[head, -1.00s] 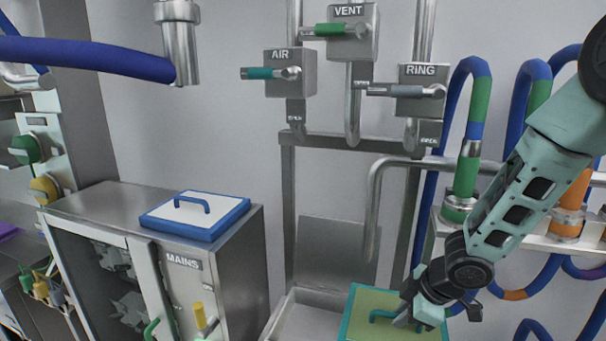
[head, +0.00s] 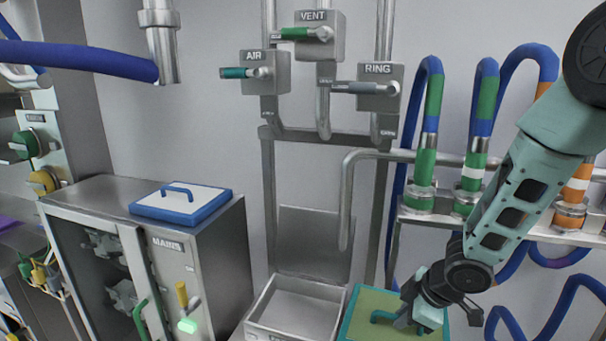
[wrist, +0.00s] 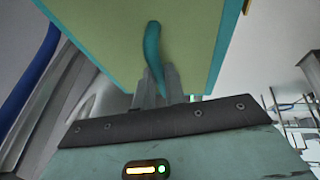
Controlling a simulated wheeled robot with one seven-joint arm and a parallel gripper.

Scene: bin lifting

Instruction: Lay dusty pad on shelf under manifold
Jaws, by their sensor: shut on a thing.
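My gripper (head: 408,314) is shut on the teal handle (head: 382,316) of a square pad (head: 367,303) with a dull yellow-green face and teal edges. In the wrist view the fingers (wrist: 157,88) close around the handle (wrist: 152,45), and the pad (wrist: 200,30) fills the top middle. The pad's lower part is cut off in the head view. The manifold (head: 530,229) is a pale rail with banded hose fittings at the right, behind my arm. I cannot make out a shelf under it.
A grey open bin (head: 300,305) stands just left of the pad. A white pad with blue edges (head: 180,203) lies on the MAINS cabinet (head: 215,250). Blue hoses (head: 510,318) loop below the manifold. A bent steel pipe (head: 346,200) stands behind the bin.

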